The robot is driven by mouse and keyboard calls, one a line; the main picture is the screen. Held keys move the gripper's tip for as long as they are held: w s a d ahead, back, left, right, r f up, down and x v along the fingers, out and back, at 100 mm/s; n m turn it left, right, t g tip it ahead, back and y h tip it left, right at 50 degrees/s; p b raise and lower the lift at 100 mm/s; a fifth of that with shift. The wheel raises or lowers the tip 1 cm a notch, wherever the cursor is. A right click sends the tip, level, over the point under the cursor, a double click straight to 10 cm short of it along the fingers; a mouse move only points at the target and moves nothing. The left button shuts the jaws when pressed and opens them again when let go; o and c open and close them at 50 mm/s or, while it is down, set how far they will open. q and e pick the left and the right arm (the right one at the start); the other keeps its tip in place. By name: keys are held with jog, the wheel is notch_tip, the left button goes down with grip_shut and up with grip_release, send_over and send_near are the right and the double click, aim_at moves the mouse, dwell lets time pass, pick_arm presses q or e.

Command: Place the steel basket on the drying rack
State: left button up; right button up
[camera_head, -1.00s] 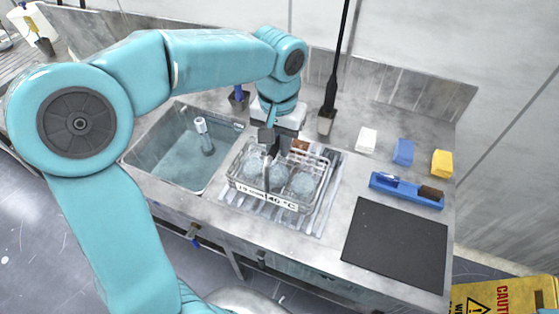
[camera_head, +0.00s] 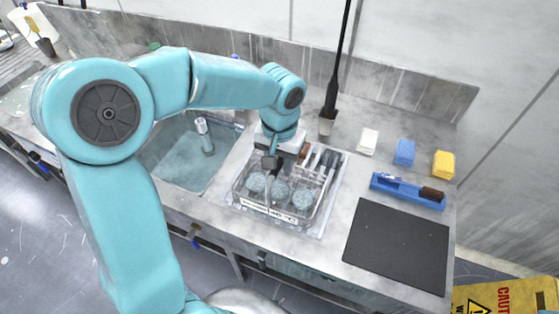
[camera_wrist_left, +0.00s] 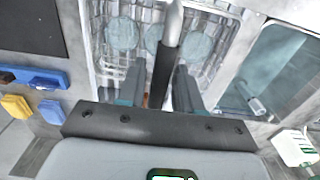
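The steel basket (camera_head: 243,190) is a wire basket holding several round glassy pieces, with a white label on its front. It is over the ribbed drying rack (camera_head: 329,180), roughly level; I cannot tell whether it rests fully on it. My left gripper (camera_head: 271,163) reaches down to the basket's raised handle. In the left wrist view, its two fingers (camera_wrist_left: 160,88) stand close on either side of the grey handle bar (camera_wrist_left: 168,45), and the basket (camera_wrist_left: 100,50) shows beyond. My right gripper is not in view.
A sink basin (camera_head: 185,160) with water lies left of the rack. A black mat (camera_head: 397,245), a blue tray (camera_head: 408,191), and white (camera_head: 368,141), blue (camera_head: 404,152) and yellow (camera_head: 443,164) blocks are to the right. A dark upright pole (camera_head: 333,90) stands behind the rack.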

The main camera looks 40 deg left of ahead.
pick_arm(q)
jog(key=shift+o, duration=0.6)
jog(key=shift+r, duration=0.15)
notch_tip(320, 180, up, 12)
jog(key=shift+s, duration=0.15)
dwell(0.4)
